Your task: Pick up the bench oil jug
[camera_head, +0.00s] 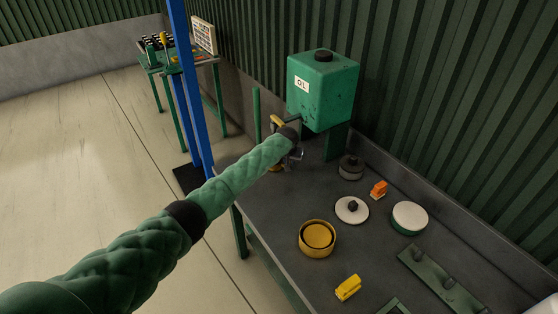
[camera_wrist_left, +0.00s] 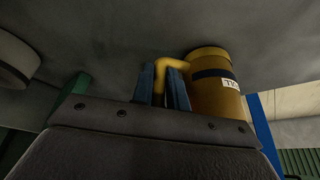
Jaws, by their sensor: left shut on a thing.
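The jug (camera_wrist_left: 215,98) is yellow with a dark band and a partly visible white label; it shows in the left wrist view, right of my fingers. My left gripper (camera_wrist_left: 163,80) is shut on the jug's bent yellow handle, one finger on each side. In the head view my left gripper (camera_head: 293,154) is at the far left end of the bench, below the green oil tank (camera_head: 322,88). There my own arm hides most of the jug. I cannot tell whether the jug touches the bench. My right gripper is not in view.
The grey bench (camera_head: 290,215) bears a yellow round container (camera_head: 318,238), a yellow block (camera_head: 348,287), a white disc with a dark knob (camera_head: 352,210), a white-topped green tin (camera_head: 409,218), a dark pot (camera_head: 351,168) and an orange item (camera_head: 379,189). A blue post (camera_head: 186,85) stands left.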

